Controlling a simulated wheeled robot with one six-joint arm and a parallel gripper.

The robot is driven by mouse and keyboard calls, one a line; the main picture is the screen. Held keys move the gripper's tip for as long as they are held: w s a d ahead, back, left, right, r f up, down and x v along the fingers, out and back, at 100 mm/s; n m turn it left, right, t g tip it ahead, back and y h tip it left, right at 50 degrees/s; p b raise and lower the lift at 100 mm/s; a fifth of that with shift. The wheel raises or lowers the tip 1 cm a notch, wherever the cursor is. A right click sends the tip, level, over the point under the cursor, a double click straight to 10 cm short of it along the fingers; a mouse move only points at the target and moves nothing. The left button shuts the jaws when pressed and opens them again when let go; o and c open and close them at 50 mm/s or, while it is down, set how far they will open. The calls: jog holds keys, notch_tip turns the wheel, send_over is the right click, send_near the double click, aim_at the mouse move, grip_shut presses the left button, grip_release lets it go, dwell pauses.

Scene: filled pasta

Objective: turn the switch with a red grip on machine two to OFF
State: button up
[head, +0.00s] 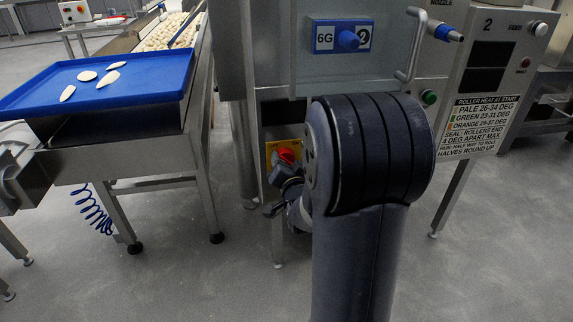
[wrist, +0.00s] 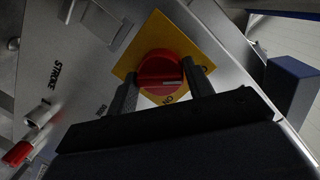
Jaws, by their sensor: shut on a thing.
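The red grip (head: 286,155) of the switch sits on a yellow plate (head: 271,153) low on the front of machine two (head: 488,70), whose panel bears a "2". In the wrist view the round red grip (wrist: 158,66) stands on the yellow plate (wrist: 152,28), with "ON" printed near its lower edge and other lettering partly hidden at right. A pale mark on the grip points to the right in this view. My gripper (wrist: 163,80) has one finger on each side of the grip and is shut on it. In the head view my gripper (head: 284,178) is partly hidden by my arm.
A blue tray (head: 140,88) with several pale dough pieces stands on a conveyor table at left. In the wrist view a red-tipped lever (wrist: 18,154) is at lower left.

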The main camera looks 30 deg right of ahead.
jog(key=shift+w+r, duration=0.1)
dwell(0.3)
jog(key=o, duration=1)
jog(key=shift+c, duration=0.2)
jog(key=p+v, duration=0.2)
jog(key=v, duration=0.9)
jog(key=shift+p, duration=0.3)
jog(key=b+x, duration=0.2)
jog(key=x, duration=0.9)
